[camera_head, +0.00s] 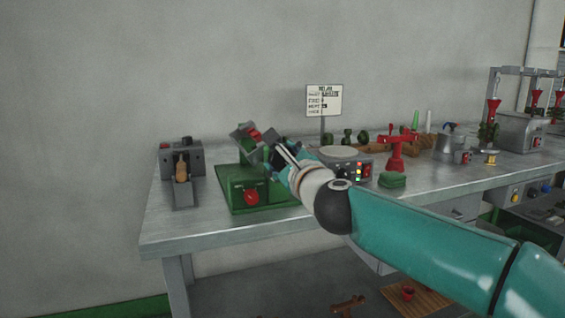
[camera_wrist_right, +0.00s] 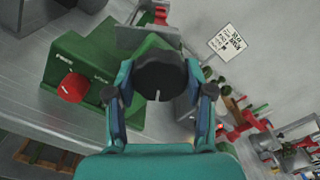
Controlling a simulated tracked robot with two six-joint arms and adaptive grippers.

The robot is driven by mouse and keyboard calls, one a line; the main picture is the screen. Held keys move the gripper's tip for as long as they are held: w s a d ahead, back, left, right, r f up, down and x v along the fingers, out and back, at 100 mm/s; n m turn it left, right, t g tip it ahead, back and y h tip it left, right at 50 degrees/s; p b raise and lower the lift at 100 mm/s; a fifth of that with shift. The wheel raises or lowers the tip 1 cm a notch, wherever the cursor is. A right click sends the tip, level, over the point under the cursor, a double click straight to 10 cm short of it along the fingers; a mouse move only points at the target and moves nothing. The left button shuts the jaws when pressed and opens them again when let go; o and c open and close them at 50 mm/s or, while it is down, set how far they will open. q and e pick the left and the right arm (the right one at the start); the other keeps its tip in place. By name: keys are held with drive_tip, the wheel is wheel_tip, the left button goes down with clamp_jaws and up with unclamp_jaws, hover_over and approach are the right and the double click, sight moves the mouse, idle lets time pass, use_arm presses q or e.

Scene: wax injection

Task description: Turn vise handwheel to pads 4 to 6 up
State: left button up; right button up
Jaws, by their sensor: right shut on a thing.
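The vise (camera_head: 240,134), a tilted grey block with a red part, sits on top of a green machine (camera_head: 280,213) on the bench. It also shows in the right wrist view as a grey plate (camera_wrist_right: 142,37) behind the handwheel. The handwheel (camera_wrist_right: 160,74) is a dark round disc with a short white mark at its lower edge. My right gripper (camera_wrist_right: 160,95) is shut on the handwheel, one finger on each side of its rim. In the head view, the gripper (camera_head: 277,156) hides most of the wheel. Individual pads cannot be made out. My left gripper is not in view.
A red knob (camera_head: 250,196) is on the green machine's front. Left of it stands a grey device (camera_head: 183,159). To the right are a scale with lit buttons (camera_head: 345,153), a sign (camera_head: 324,100), a red stand (camera_head: 397,150) and a green block (camera_head: 392,180).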

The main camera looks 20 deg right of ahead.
drive_tip(key=shift+w+f+m+b, duration=0.15)
drive_tip(key=shift+m+b, duration=0.1)
drive_tip(key=shift+m, duration=0.6)
drive_tip(key=shift+s+f+m+b, duration=0.1)
drive_tip(key=shift+f+m+b, duration=0.15)
drive_tip(key=shift+m, duration=0.65)
drive_tip(key=shift+w+f+m+b, duration=0.1)
drive_tip(key=shift+m+b, duration=0.15)
drive_tip(key=shift+m, duration=1.2)
drive_tip(key=o, duration=1.2)
drive_tip(key=shift+r, duration=0.15)
drive_tip(key=shift+c, duration=0.2)
drive_tip(key=shift+r, duration=0.1)
drive_tip(key=shift+s, duration=0.2)
drive_tip(key=shift+s+r, duration=0.1)
drive_tip(key=shift+s, duration=0.1)
drive_tip(key=s, duration=1.1)
drive_tip(key=shift+s+d, duration=0.15)
drive_tip(key=shift+s, duration=0.05)
